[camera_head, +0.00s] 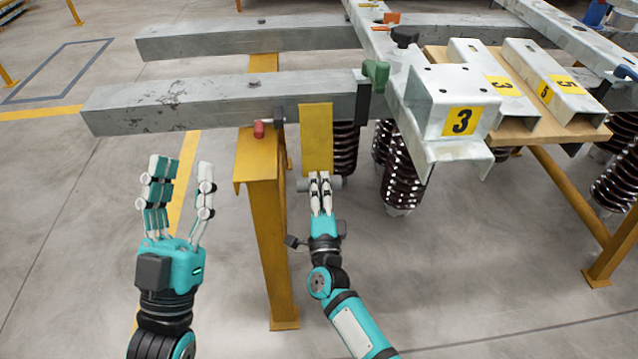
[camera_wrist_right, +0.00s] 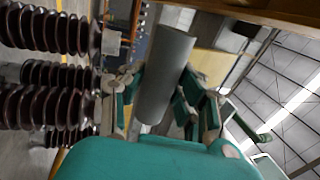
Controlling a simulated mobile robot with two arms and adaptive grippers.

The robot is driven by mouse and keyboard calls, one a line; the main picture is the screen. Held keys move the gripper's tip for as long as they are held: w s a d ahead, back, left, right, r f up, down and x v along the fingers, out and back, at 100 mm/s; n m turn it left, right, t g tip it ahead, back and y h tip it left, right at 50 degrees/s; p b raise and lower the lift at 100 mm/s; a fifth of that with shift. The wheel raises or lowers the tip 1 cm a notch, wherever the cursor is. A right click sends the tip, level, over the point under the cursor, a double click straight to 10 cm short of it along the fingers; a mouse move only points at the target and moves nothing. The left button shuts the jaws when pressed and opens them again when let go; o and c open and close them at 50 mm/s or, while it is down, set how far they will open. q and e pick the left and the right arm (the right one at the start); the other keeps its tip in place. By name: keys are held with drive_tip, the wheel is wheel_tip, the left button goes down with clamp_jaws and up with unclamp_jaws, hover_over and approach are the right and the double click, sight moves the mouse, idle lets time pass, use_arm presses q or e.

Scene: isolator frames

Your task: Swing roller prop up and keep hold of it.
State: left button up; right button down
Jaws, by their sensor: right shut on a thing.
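The roller prop (camera_head: 316,138) is a yellow plate hanging down beside the near grey beam, with a grey roller across its lower end. My right gripper (camera_head: 319,177) comes up from below and is shut on the roller. In the right wrist view the grey roller of the prop (camera_wrist_right: 165,75) lies between the teal fingers; the fingertips are partly hidden. My left gripper (camera_head: 180,172) is open and empty, fingers pointing up, left of the yellow post and below the beam.
The near grey beam (camera_head: 210,98) rests on a yellow post (camera_head: 265,225), with a red-handled pin (camera_head: 260,129) beside it. A green knob (camera_head: 376,74) sits at the beam's right end. Brown ribbed insulators (camera_head: 402,180) hang at right under a bracket marked 3 (camera_head: 450,95). The floor at left is clear.

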use_arm(q)
drive_tip(key=shift+w+f, duration=0.1)
